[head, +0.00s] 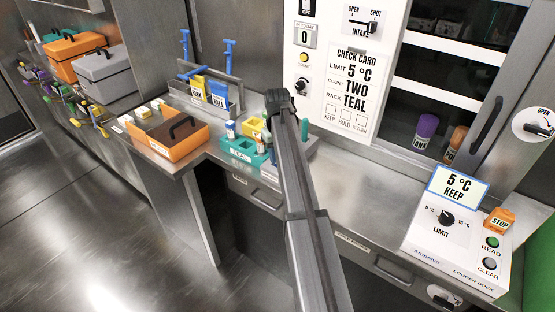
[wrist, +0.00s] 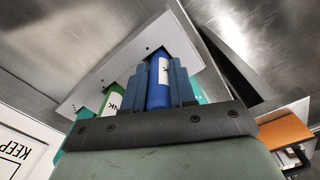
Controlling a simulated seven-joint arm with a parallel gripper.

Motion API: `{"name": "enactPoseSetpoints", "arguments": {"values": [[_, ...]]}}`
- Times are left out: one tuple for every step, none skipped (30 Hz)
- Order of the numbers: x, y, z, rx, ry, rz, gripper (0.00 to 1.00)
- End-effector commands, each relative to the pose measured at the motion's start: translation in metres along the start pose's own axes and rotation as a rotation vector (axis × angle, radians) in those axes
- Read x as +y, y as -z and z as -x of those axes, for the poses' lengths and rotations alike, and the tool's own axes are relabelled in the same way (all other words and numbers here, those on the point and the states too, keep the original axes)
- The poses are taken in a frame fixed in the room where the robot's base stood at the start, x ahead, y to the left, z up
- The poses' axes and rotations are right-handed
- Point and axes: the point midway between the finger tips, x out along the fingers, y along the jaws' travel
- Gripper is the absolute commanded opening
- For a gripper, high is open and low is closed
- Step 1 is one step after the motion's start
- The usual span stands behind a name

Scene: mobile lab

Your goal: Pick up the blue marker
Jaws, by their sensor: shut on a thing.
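In the wrist view the blue marker (wrist: 158,85), with a white label, stands between the two dark blue fingers of my gripper (wrist: 157,72). My gripper is shut on it. A green marker (wrist: 110,101) with a white label is just left of the fingers, apart from them. A pale grey plate with small holes (wrist: 100,85) is behind both markers; I cannot tell whether the blue marker is still in contact with it. In the head view my arm hides the gripper's fingers and the blue marker.
A teal tray (head: 238,152) holds small items left of my arm. An orange box (head: 166,145) is farther left. A white logger dock (head: 450,246) stands at right. The steel counter (head: 355,195) between is clear. In the wrist view an orange thing (wrist: 285,132) is at right.

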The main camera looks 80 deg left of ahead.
Motion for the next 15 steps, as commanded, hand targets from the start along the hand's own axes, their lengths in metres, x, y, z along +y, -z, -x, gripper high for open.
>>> {"name": "enactPoseSetpoints", "arguments": {"values": [[0.0000, 0.0000, 0.0000, 0.000, 0.000, 0.000, 0.16], [0.0000, 0.0000, 0.0000, 0.000, 0.000, 0.000, 0.13], [0.0000, 0.0000, 0.0000, 0.000, 0.000, 0.000, 0.09], [0.0000, 0.0000, 0.0000, 0.000, 0.000, 0.000, 0.06], [0.0000, 0.0000, 0.0001, 0.000, 0.000, 0.000, 0.03], [0.0000, 0.0000, 0.0001, 0.000, 0.000, 0.000, 0.00], [0.0000, 0.0000, 0.0001, 0.000, 0.000, 0.000, 0.00], [0.0000, 0.0000, 0.0001, 0.000, 0.000, 0.000, 0.00], [0.0000, 0.0000, 0.0001, 0.000, 0.000, 0.000, 0.00], [0.0000, 0.0000, 0.0001, 0.000, 0.000, 0.000, 0.00], [0.0000, 0.0000, 0.0001, 0.000, 0.000, 0.000, 0.00], [0.0000, 0.0000, 0.0001, 0.000, 0.000, 0.000, 0.00], [0.0000, 0.0000, 0.0002, 0.000, 0.000, 0.000, 0.00], [0.0000, 0.0000, 0.0005, 0.000, 0.000, 0.000, 0.00], [0.0000, 0.0002, 0.0014, 0.000, 0.000, 0.000, 0.00]]}}
